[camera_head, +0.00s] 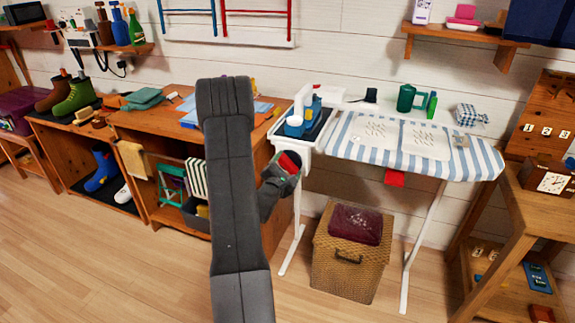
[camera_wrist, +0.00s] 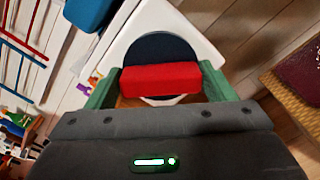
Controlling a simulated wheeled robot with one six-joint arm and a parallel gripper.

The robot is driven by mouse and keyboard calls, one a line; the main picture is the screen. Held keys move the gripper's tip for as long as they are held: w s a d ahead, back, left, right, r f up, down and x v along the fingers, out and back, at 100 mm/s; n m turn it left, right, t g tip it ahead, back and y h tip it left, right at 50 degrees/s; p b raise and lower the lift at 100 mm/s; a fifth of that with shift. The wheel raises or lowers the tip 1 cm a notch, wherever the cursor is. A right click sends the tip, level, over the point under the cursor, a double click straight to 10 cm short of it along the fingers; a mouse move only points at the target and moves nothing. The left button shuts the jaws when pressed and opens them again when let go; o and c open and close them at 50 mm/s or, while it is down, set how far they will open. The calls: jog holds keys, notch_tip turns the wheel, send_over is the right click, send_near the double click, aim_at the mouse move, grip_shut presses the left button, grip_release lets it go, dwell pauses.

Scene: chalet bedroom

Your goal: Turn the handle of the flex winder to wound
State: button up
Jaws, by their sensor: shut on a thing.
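The flex winder shows in the wrist view as a dark navy disc (camera_wrist: 160,46) set in a white body (camera_wrist: 200,22). A red block-shaped handle (camera_wrist: 160,79) lies across the disc. My gripper (camera_wrist: 160,73) has its two green fingers on either side of the handle and is shut on it. In the head view, my gripper (camera_head: 283,168) is at the left end of the ironing board, just below its white end tray, with a bit of the red handle (camera_head: 290,161) showing. My arm and gripper hide most of the winder there. I cannot read any wound marking.
The striped ironing board (camera_head: 470,158) stands to the right on white legs. Its end tray (camera_head: 297,137) holds a white and blue item above my gripper. A wicker basket (camera_head: 345,265) stands below. A wooden cabinet (camera_head: 130,125) is at left. Floor in front is clear.

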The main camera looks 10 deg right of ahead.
jog(key=shift+n+p, duration=0.35)
jog(key=shift+n, duration=0.65)
jog(key=o, duration=1)
jog(key=shift+a, duration=0.1)
jog(key=v, duration=1.3)
jog(key=shift+s+a+b, duration=0.25)
jog(key=shift+s+b, duration=0.05)
jog(key=shift+b, duration=0.1)
